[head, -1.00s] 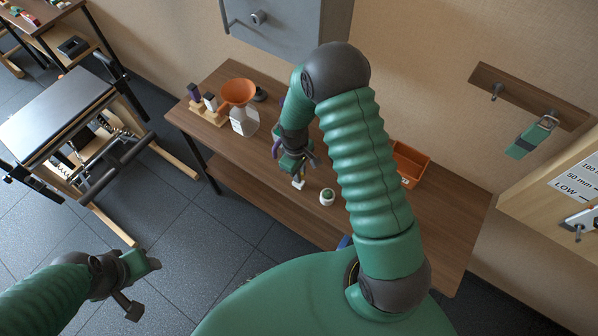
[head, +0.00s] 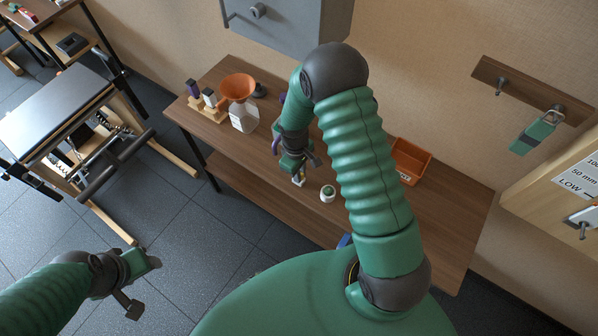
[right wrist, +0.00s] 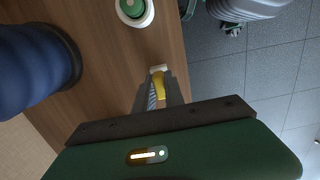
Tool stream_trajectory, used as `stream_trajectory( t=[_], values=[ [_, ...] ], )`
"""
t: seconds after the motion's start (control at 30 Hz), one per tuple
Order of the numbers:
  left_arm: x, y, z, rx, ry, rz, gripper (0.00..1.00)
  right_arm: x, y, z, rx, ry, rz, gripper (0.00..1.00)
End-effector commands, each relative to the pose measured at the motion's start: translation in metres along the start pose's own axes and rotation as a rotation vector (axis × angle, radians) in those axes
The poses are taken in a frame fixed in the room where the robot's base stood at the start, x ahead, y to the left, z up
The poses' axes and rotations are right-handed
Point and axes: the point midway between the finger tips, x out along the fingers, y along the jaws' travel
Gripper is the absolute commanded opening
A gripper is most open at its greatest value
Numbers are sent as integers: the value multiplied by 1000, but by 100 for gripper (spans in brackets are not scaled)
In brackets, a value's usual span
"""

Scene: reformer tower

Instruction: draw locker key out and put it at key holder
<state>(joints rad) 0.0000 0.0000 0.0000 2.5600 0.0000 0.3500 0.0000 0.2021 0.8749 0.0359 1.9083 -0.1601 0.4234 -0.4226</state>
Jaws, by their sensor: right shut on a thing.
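My right gripper (head: 300,168) points down over the wooden bench (head: 228,160), left of the white pot with a green top (head: 328,193). It is shut on a small yellow-and-white piece (head: 298,181), low over the bench top. In the right wrist view this piece (right wrist: 158,82) shows between the fingers, with a white end and a yellow side. It may be the locker key; its form is too small to tell. My left gripper (head: 143,287) is open and empty above the floor at lower left. No clearly marked key holder shows.
A grey cabinet (head: 290,22) with a knob hangs above the bench. A wall rail (head: 490,72) has pegs and a green tag (head: 533,135).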

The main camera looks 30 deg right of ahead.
Motion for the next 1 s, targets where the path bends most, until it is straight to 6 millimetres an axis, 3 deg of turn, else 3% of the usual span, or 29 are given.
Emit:
stream_trajectory(
  t=[0.1, 0.13, 0.3, 0.67, 0.77, 1.0],
  values=[
    [4, 0, 1, 0, 0, 0, 54, 5, 0, 0, 0, 0, 0, 0],
    [2, 0, 0, 0, 0, 0, 54, 3, 0, 0, 0, 0, 0, 18],
    [2, 0, 0, 0, 0, 0, 54, 3, 0, 0, 0, 1, 0, 39],
    [2, 0, 0, 0, 0, 0, 54, -2, 1, -1, 0, 3, 2, 39],
    [2, 0, 0, 0, 0, 0, 54, -18, 1, -2, 1, 5, 3, 39],
    [3, 0, 1, 0, 0, 0, 54, -87, 1, -2, 2, 6, 3, 39]
  ],
)
